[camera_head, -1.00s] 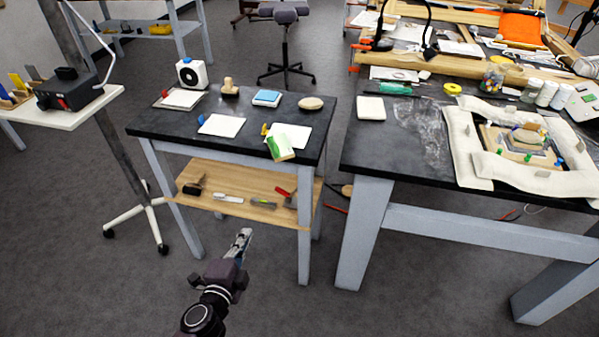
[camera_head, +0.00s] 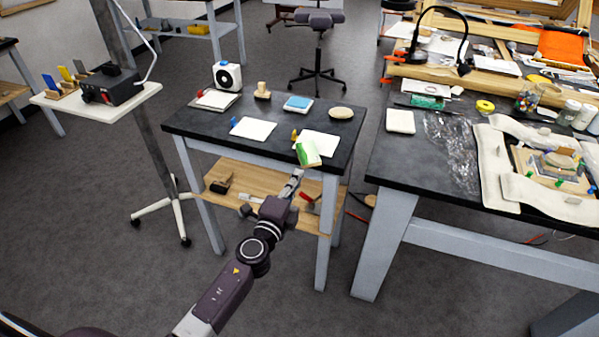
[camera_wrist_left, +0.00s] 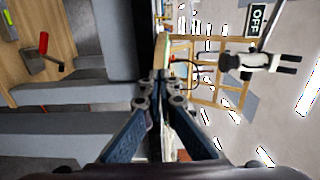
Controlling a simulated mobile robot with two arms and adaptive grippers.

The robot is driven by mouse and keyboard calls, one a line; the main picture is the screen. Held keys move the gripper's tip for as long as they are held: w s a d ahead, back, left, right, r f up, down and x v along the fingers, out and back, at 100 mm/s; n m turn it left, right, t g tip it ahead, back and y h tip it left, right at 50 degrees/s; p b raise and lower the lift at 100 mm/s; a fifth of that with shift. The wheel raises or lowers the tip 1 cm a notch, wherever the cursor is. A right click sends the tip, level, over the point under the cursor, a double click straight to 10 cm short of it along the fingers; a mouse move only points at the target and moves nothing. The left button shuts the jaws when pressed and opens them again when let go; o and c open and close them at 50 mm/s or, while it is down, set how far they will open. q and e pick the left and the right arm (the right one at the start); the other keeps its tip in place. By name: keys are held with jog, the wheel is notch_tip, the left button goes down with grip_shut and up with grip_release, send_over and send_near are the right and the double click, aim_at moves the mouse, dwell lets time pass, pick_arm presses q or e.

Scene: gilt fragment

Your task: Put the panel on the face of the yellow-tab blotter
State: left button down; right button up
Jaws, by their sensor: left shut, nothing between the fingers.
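The panel (camera_head: 308,153), green and pale, lies tilted at the front edge of the dark side table, overlapping the front of a white blotter (camera_head: 326,141). A yellow tab (camera_head: 294,135) stands at that blotter's left side. My left gripper (camera_head: 298,173) is shut and empty just below the panel, in front of the table edge. Whether it touches the panel I cannot tell. In the left wrist view the closed fingers (camera_wrist_left: 160,78) meet near the dark table edge. My right gripper is in neither view.
A blue-tab blotter (camera_head: 254,130) lies to the left, and a red-tab blotter (camera_head: 217,99) behind it. A blue-topped block (camera_head: 298,103) and an oval pale piece (camera_head: 341,113) sit at the back. A wooden lower shelf (camera_head: 255,184) holds tools. The larger workbench (camera_head: 440,182) stands right.

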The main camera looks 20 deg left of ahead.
aim_at(303, 164)
pick_arm(q)
jog(key=shift+w, duration=1)
jog(key=shift+w+d+b, duration=0.15)
jog(key=shift+w+b, duration=0.5)
jog(key=shift+w, duration=1.3)
jog(key=shift+s+f, duration=0.1)
jog(key=shift+f, duration=0.05)
